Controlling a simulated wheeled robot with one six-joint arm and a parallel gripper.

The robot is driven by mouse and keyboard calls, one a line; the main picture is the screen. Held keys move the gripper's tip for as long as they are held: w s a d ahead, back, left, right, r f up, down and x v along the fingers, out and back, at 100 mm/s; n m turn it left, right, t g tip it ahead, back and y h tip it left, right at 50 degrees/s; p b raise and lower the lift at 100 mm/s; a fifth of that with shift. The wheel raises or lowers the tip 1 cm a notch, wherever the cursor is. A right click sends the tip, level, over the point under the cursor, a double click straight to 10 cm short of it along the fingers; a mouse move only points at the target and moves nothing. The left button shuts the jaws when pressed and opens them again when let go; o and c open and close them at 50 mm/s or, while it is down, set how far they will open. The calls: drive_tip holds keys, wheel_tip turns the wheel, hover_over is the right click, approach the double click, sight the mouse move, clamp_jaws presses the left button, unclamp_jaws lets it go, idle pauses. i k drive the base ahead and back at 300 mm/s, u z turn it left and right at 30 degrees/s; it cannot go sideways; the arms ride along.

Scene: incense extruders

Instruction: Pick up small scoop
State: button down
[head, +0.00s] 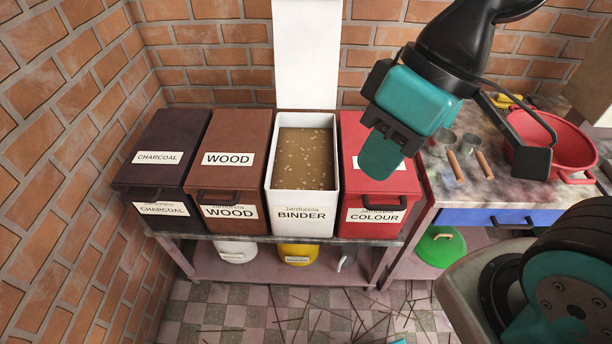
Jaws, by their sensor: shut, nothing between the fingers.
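Two metal scoops with wooden handles lie side by side on the stone-topped counter at the right in the head view. One scoop (443,138) is on the left, its handle towards the front edge. The other scoop (470,144) is just to its right. They look close in size, so I cannot tell for sure which is the small one. My gripper (381,156) is shut and empty. It hangs in front of the red colour bin, to the left of both scoops and apart from them.
A red basin (552,140) stands right of the scoops. Left of the counter are the charcoal bin (165,150), the wood bin (232,150), the open white binder bin (303,214) and the red colour bin (352,190). Sticks litter the tiled floor (262,312).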

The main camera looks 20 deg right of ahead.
sight(469, 144)
drive_tip(key=z, duration=0.3)
drive_tip(key=k, duration=0.45)
drive_tip(key=z, duration=0.8)
drive_tip(key=i, duration=0.5)
drive_tip(key=u, duration=0.05)
drive_tip(key=k, duration=0.5)
drive_tip(key=u, duration=1.35)
drive_tip(key=i, duration=1.2)
drive_tip(key=z, duration=2)
